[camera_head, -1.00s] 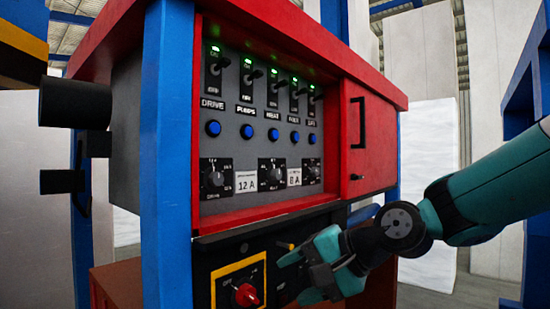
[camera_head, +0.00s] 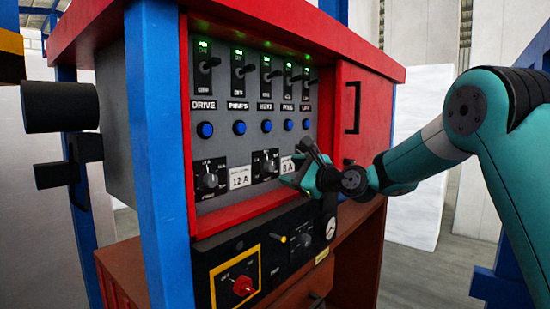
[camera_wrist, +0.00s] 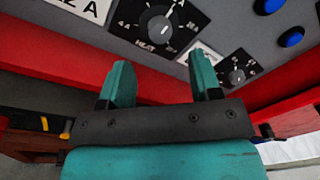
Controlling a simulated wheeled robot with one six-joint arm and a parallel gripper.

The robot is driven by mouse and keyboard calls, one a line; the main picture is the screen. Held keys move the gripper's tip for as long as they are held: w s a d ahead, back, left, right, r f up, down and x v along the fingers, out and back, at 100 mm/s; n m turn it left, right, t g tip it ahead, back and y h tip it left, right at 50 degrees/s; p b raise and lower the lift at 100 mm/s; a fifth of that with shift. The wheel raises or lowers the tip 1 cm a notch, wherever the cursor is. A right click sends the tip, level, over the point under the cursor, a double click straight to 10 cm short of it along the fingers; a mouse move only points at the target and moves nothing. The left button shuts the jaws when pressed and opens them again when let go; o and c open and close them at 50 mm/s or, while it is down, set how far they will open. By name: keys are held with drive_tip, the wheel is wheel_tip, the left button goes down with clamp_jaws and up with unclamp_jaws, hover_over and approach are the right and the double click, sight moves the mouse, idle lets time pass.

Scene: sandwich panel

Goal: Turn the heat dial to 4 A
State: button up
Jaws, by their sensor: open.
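My gripper (camera_head: 297,163) is just right of the heat dial in the head view, hiding the right-hand dial there. In the wrist view my gripper's (camera_wrist: 160,64) two teal fingers are apart and empty, with the heat dial beyond them and no visible contact.
A left dial (camera_head: 209,180) and a right dial (camera_wrist: 237,75) flank the heat dial. White labels read 12 A (camera_head: 239,178) and 8 A (camera_head: 287,165). Blue buttons and switches with green lights are above. A red ledge (camera_head: 235,213) and black lower panel with a red knob (camera_head: 243,286) are below.

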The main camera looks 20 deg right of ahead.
sight(272, 167)
drive_tip(key=p+x, duration=0.2)
drive_tip(key=x, duration=0.4)
drive_tip(key=shift+w+a+p, duration=0.25)
drive_tip(key=shift+w+p, duration=0.05)
drive_tip(key=shift+p, duration=0.05)
drive_tip(key=shift+c, duration=0.2)
drive_tip(key=c, duration=0.9)
